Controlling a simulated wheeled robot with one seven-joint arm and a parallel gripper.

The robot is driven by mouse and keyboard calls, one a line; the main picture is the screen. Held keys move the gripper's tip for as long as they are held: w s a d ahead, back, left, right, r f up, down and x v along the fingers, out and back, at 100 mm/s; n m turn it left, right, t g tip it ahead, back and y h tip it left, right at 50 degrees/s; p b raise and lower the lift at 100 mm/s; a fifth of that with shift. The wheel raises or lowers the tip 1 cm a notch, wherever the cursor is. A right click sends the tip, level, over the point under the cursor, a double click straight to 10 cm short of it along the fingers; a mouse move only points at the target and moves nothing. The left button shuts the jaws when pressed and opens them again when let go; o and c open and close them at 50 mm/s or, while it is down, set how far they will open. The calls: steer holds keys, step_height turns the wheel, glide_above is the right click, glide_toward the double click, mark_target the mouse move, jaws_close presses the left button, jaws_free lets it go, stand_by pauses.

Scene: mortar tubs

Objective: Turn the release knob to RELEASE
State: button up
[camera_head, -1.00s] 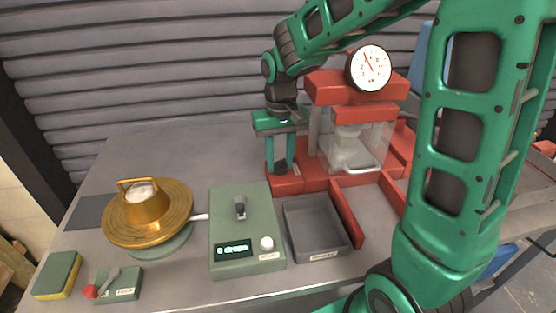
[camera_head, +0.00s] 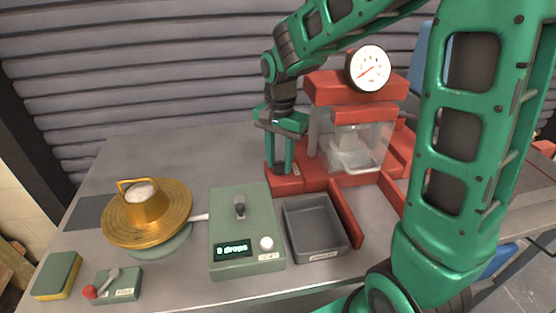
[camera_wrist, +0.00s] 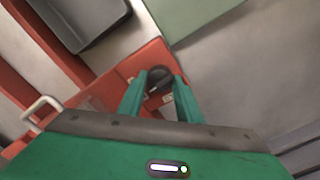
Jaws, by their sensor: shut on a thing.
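The release knob (camera_wrist: 158,79) is dark and round and sits on the red base of the press, with a small pale label beside it. My gripper (camera_wrist: 159,82) is shut on the knob, one green finger on each side, in the wrist view. In the head view my gripper (camera_head: 281,168) points down at the left front of the red press (camera_head: 325,178), and its fingers hide most of the knob. The label's words are too small to read. The gauge (camera_head: 368,68) on the press has its needle pointing to the lower left.
A grey tray (camera_head: 318,252) stands in front of the press. Left of it are a green box (camera_head: 250,205) reading "0 drops", a brass flow table (camera_head: 115,222), a small lever box (camera_head: 122,292) and a sponge (camera_head: 58,272). Clear guards front the press. Bare table lies behind the box.

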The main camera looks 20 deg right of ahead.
steer(key=shift+w+r+m, duration=0.1)
steer(key=shift+m, duration=0.4)
steer(key=o, duration=1)
steer(key=shift+o, duration=0.2)
step_height(320, 180, up, 11)
steer(key=shift+f, duration=0.2)
